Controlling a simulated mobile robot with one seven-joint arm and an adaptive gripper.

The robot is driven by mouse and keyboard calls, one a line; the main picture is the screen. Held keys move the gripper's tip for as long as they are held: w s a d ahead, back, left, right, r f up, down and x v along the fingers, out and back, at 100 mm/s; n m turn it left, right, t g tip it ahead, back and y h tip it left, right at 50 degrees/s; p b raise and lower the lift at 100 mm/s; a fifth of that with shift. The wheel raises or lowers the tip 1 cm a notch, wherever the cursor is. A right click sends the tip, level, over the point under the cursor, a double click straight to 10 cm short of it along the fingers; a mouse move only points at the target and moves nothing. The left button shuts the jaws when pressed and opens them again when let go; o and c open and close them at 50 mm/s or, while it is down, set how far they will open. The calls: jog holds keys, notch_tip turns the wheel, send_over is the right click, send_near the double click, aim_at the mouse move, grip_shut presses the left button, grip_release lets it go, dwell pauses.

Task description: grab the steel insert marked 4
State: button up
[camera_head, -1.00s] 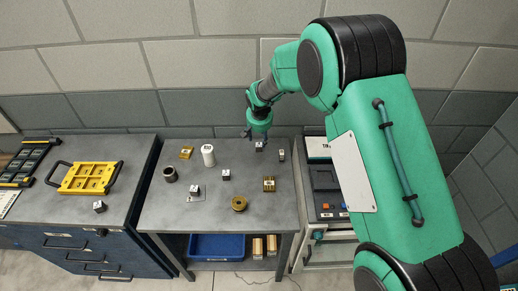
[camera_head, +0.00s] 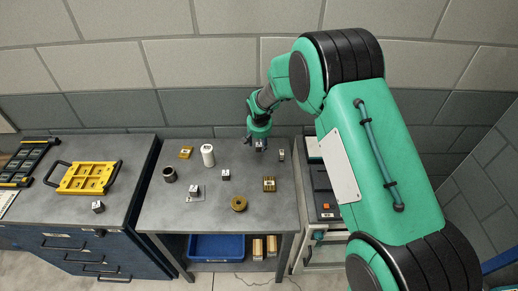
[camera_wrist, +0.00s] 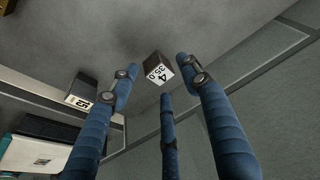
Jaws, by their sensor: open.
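The steel insert marked 4 (camera_wrist: 157,66) shows in the wrist view as a small dark block with a white label reading 4 and 35.0. It stands on the grey table beyond my fingertips, between the outer two. In the head view the insert (camera_head: 260,144) is near the table's back edge, right under my gripper (camera_head: 257,133). My gripper (camera_wrist: 157,78) has three blue fingers, spread open and empty in the wrist view. I cannot tell whether any finger touches the insert.
On the table (camera_head: 215,225) are a white cylinder (camera_head: 208,156), a brass ring (camera_head: 239,203), a brass block (camera_head: 269,184) and other small blocks. A yellow tray (camera_head: 88,178) lies on the left cabinet.

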jog(key=shift+w+f, duration=0.25)
jog(key=shift+f, duration=0.4)
jog(key=shift+c, duration=0.5)
grip_shut()
